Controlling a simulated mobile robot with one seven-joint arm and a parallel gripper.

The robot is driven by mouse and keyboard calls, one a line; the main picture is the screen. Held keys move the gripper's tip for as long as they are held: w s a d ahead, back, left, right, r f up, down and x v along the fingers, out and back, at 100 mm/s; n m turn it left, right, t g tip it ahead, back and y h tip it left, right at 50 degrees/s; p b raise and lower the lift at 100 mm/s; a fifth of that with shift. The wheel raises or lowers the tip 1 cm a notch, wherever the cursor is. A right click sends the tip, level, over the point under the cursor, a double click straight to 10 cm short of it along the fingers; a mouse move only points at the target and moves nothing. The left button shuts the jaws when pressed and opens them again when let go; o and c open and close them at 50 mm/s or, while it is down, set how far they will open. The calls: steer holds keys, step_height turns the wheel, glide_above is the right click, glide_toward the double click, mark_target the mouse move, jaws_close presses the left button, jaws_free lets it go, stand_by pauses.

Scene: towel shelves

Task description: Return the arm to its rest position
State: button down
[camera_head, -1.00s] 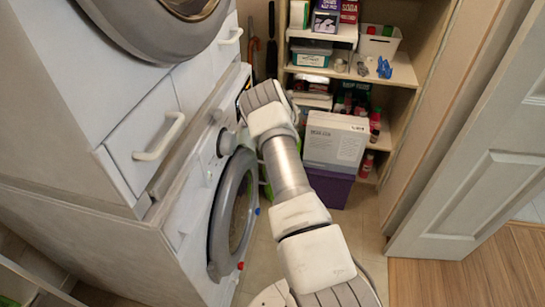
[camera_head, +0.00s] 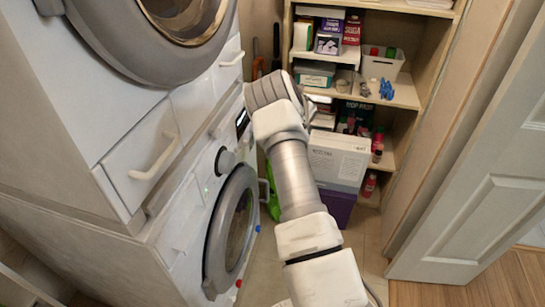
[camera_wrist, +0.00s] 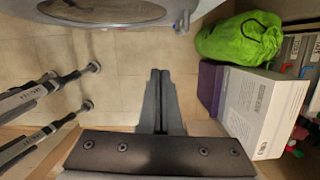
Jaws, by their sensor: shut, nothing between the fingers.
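My arm (camera_head: 292,180) reaches forward from the bottom of the head view, beside the lower machine on the left. Its far end bends near the shelves, and my gripper is hidden there. In the wrist view my gripper (camera_wrist: 160,75) shows with its two dark fingers together and nothing between them. It points over bare tiled floor. The lower machine's round door (camera_head: 230,232) is closed, left of my arm; its edge also shows at the top of the wrist view.
Shelves (camera_head: 405,95) with boxes and bottles stand behind my arm. A white box (camera_head: 338,162) on a purple box (camera_head: 338,205) stands right of it. A green bag (camera_wrist: 238,38) lies near the boxes. A white door (camera_head: 480,200) stands at right. Tiled floor is free below.

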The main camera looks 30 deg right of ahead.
steer(key=w+a+r+m+t+h, duration=0.1)
steer(key=w+r+m+t, duration=0.3)
steer(key=r, duration=0.6)
steer(key=w+r+m+t+h, duration=0.1)
steer(key=r+m+t, duration=0.1)
steer(key=r+m, duration=0.55)
steer(key=w+a+r+m+t+h, duration=0.1)
steer(key=w+r+m+t, duration=0.2)
steer(key=r, duration=0.8)
steer(key=s+a+r+m+h+p, duration=0.1)
steer(key=s+r+m+h, duration=0.3)
steer(key=r+m, duration=0.5)
steer(key=s+a+r+m+g, duration=0.1)
steer(key=s+a+r+m, duration=0.2)
steer(key=s+m, duration=0.35)
steer(key=s+a+r+m, duration=0.3)
steer(key=s+m, duration=0.1)
steer(key=s, duration=0.5)
steer(key=s+a+f+m+g+y, duration=0.2)
steer(key=s+a+m, duration=0.3)
steer(key=s, duration=0.6)
steer(key=s+a+f+m+g+y+p, duration=0.1)
steer(key=s+a+f+m, duration=0.4)
steer(key=s+a, duration=0.5)
steer(key=shift+s+m+g+y, duration=0.3)
steer(key=shift+s+g+y, duration=0.4)
steer(key=shift+s+y, duration=0.25)
steer(key=shift+w+a, duration=0.1)
steer(key=shift+a, duration=0.05)
